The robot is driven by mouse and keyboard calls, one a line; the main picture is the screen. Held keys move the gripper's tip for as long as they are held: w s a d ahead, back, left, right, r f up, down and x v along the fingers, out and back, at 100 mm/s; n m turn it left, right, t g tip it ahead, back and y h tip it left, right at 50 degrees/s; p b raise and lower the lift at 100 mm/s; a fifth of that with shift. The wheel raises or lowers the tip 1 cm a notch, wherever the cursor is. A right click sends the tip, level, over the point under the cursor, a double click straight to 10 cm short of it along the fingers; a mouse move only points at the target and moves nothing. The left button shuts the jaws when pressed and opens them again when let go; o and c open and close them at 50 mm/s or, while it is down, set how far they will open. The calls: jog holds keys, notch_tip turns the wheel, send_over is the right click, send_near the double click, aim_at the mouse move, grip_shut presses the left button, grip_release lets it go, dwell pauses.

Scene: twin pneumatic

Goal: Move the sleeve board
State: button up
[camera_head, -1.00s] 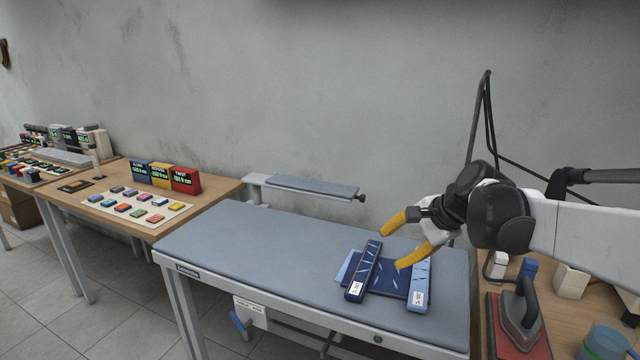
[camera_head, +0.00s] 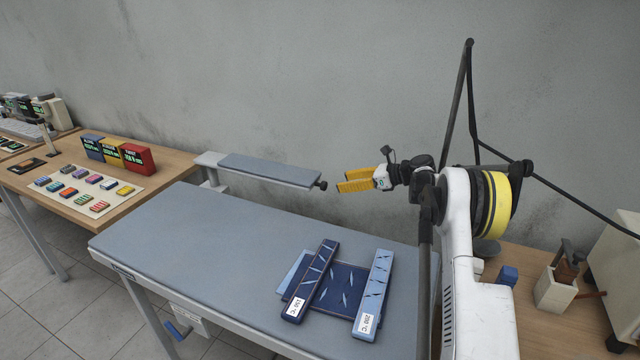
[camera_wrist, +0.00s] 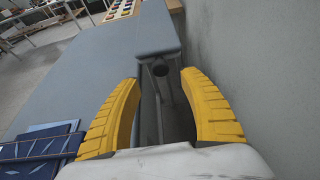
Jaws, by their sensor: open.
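The sleeve board (camera_head: 268,169) is a narrow grey padded arm along the back of the pressing table, carried by a light bracket at its left end. A dark round knob (camera_head: 321,185) sits at its right end. My gripper (camera_head: 342,180) is open and empty, just right of the knob and apart from it, with yellow fingers pointing left. In the wrist view the sleeve board (camera_wrist: 142,28) lies ahead, and its knob (camera_wrist: 160,69) appears between the two spread fingertips.
The grey pressing table (camera_head: 190,235) holds a folded dark blue cloth (camera_head: 345,285) under two blue labelled bars (camera_head: 312,280). A wooden table at left carries coloured blocks (camera_head: 118,152) and small tiles. The wall stands close behind. A cup-like holder (camera_head: 555,292) is at right.

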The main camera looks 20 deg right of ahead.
aim_at(326, 185)
jog(key=b+x, duration=0.2)
jog(key=x, duration=0.7)
grip_shut()
